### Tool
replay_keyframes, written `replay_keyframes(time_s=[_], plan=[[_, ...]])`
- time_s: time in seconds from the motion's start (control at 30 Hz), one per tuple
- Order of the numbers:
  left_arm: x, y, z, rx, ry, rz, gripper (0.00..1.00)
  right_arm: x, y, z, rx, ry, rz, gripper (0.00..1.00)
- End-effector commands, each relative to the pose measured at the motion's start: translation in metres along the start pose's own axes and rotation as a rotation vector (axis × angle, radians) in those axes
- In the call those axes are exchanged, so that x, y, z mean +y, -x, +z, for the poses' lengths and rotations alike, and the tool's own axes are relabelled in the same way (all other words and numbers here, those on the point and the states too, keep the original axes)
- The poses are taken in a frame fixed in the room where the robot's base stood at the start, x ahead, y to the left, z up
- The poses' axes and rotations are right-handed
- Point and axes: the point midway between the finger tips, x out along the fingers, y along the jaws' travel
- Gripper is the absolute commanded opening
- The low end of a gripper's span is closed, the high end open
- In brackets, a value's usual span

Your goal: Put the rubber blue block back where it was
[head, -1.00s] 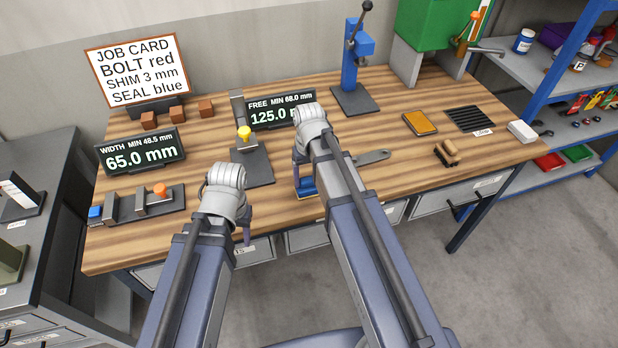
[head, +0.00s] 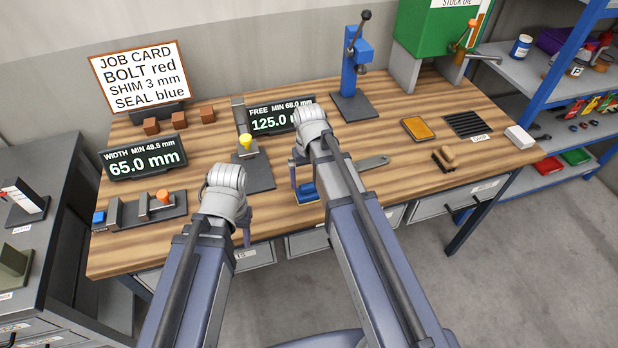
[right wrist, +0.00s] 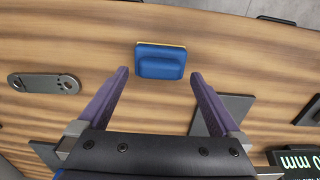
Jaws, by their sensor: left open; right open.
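A blue block (head: 307,193) lies on the wooden bench near its front edge, partly hidden by my right arm. In the right wrist view the blue block (right wrist: 160,62) has a raised ridge and a thin yellow edge. My right gripper (head: 297,172) is open and empty. In the right wrist view its fingertips (right wrist: 158,75) point toward the block, one on either side of its line, with no visible contact. My left gripper (head: 243,233) is open at the bench's front edge, left of the block, mostly hidden by its own wrist.
A smaller blue piece (head: 99,217) sits at the left end of the width gauge (head: 150,208). The free gauge (head: 252,170) with a yellow knob stands behind the grippers. Bare wood surrounds the block.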

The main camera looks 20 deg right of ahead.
Motion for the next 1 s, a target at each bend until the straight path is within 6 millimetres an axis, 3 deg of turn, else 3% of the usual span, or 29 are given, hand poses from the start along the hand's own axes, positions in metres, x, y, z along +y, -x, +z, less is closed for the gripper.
replay_keyframes(time_s=[0.03,0.5,0.63,0.87,1.0], plan=[[-0.001,0.014,0.001,0.0,0.0,0.0,0.5,0.0,0.015,0.0,0.0,0.0,0.0,1.0],[-0.008,0.085,0.005,0.0,0.006,0.001,0.5,0.0,0.086,0.0,0.0,0.0,0.0,1.0],[-0.009,0.095,0.006,0.0,0.009,0.002,0.5,0.0,0.096,0.0,0.0,0.0,0.0,1.0],[-0.009,0.097,0.006,0.0,0.011,0.002,0.5,-0.004,0.097,0.004,-0.001,0.008,0.002,1.0],[-0.009,0.096,0.006,0.0,0.01,0.002,0.5,-0.042,0.097,0.045,-0.016,0.089,0.025,1.0]])
